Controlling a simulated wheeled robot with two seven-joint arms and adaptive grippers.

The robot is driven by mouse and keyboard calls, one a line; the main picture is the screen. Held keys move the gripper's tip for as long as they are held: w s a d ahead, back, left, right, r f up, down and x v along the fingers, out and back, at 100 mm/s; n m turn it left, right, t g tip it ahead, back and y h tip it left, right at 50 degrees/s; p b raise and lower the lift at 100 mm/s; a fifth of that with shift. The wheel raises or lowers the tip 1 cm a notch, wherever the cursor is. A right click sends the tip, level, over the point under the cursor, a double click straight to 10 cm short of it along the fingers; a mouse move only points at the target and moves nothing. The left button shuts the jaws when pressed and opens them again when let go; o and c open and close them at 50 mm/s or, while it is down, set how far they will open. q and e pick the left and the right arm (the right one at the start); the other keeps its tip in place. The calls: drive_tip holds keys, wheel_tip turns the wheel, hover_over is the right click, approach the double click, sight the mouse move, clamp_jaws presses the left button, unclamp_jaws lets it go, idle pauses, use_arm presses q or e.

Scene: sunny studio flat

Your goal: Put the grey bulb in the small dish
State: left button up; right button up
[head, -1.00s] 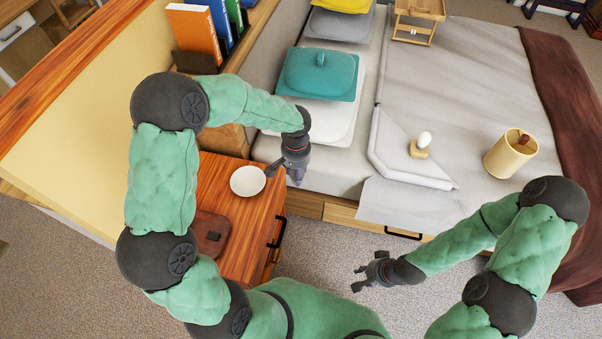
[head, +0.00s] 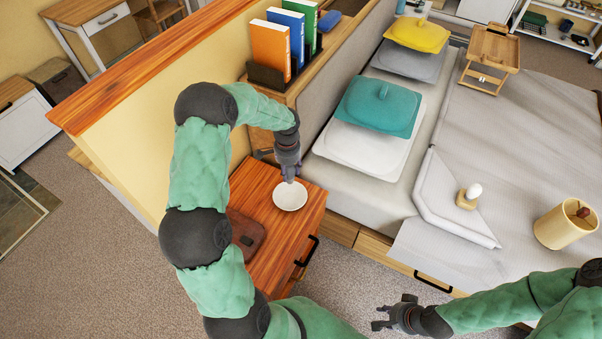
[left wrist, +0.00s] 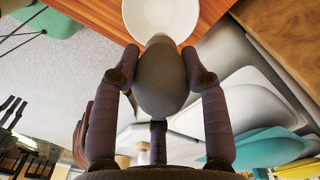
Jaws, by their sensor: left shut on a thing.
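The small dish (head: 290,195) is a white round bowl on the wooden nightstand, and it looks empty in the head view. It also shows at the top of the left wrist view (left wrist: 140,14). My left gripper (head: 289,177) is just behind the dish, near its far rim. In the left wrist view its fingers (left wrist: 161,85) are shut on the grey bulb (left wrist: 160,75), whose narrow end points toward the dish.
Books (head: 270,52) stand on the headboard shelf behind.

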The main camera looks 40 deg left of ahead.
sight(289, 177)
use_arm(q)
drive_tip(key=shift+f+b, duration=4)
drive_tip(key=shift+f, duration=1.5)
drive_tip(key=o, duration=1.2)
wheel_tip(289, 177, up, 7)
drive_tip(key=p, duration=0.5)
drive_tip(key=shift+r, duration=0.1)
drive_tip(key=shift+s, duration=0.1)
